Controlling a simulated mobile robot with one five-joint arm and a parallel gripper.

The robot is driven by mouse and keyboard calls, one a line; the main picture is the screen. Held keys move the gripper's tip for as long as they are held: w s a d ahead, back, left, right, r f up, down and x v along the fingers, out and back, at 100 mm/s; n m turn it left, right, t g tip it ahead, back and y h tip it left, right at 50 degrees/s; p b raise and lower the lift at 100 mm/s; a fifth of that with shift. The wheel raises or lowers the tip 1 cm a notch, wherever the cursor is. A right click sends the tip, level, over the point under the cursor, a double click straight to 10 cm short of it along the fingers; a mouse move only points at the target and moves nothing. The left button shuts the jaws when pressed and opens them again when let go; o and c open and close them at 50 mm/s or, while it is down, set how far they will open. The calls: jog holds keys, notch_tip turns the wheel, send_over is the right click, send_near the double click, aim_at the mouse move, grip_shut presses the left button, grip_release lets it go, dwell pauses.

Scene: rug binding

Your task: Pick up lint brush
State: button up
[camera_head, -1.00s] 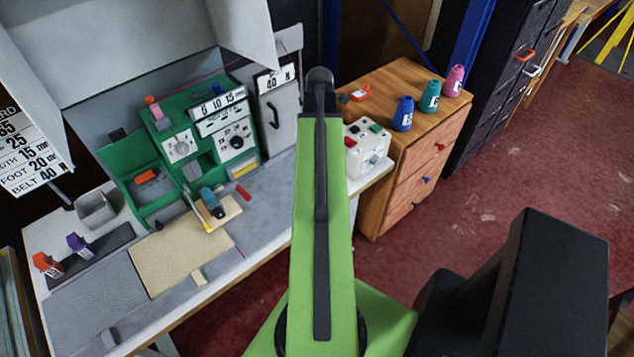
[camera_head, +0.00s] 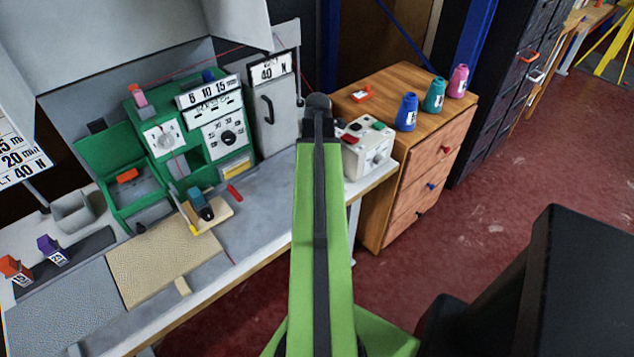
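I cannot tell for sure which thing is the lint brush. A dark tool with a blue-green top (camera_head: 200,204) lies on a small wooden board (camera_head: 216,219) on the workbench (camera_head: 262,218). A thin yellow-tipped piece (camera_head: 188,219) lies at the board's left edge. A small red item (camera_head: 234,193) lies on the bench just right of the board. My green arm link stands upright in the middle of the view and hides part of the bench's right side. My gripper is not in view.
A green machine (camera_head: 190,130) stands at the back of the bench. A white box with buttons (camera_head: 367,148) sits at the bench's right end. A wooden drawer cabinet (camera_head: 418,170) carries blue, teal and pink cones. A beige mat (camera_head: 150,265) lies in front.

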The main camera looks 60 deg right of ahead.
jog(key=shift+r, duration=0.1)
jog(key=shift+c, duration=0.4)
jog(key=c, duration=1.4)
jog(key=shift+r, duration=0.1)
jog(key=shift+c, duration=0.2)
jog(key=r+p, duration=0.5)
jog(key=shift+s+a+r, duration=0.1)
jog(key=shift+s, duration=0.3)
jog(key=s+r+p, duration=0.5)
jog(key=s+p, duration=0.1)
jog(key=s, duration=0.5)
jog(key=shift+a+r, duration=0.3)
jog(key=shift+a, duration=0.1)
